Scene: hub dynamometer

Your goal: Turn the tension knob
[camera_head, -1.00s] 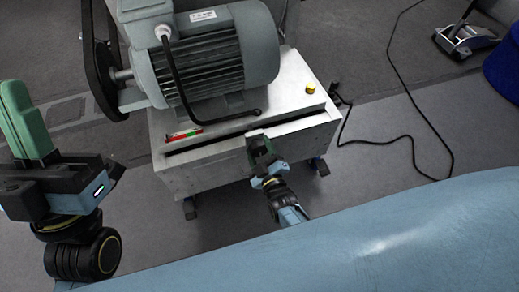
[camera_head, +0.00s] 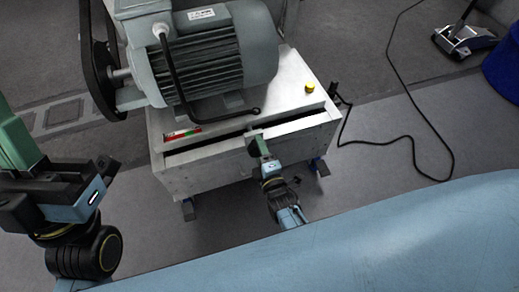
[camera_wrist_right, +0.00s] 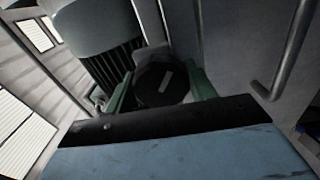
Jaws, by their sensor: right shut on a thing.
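The tension knob (camera_wrist_right: 156,90) is black and round with a light mark on its face. In the right wrist view it sits between the two green fingers of my right gripper (camera_wrist_right: 161,92), which is shut on it. In the head view my right gripper (camera_head: 258,143) reaches the front face of the metal cabinet (camera_head: 210,168), seen nearly edge-on; the knob is hidden there. My left gripper (camera_head: 12,140) is at the left edge, away from the cabinet, with green fingers partly out of frame; its opening cannot be made out.
A large grey motor (camera_head: 205,60) with a black belt guard (camera_head: 96,60) stands on the cabinet. A black cable (camera_head: 410,105) lies on the floor at right.

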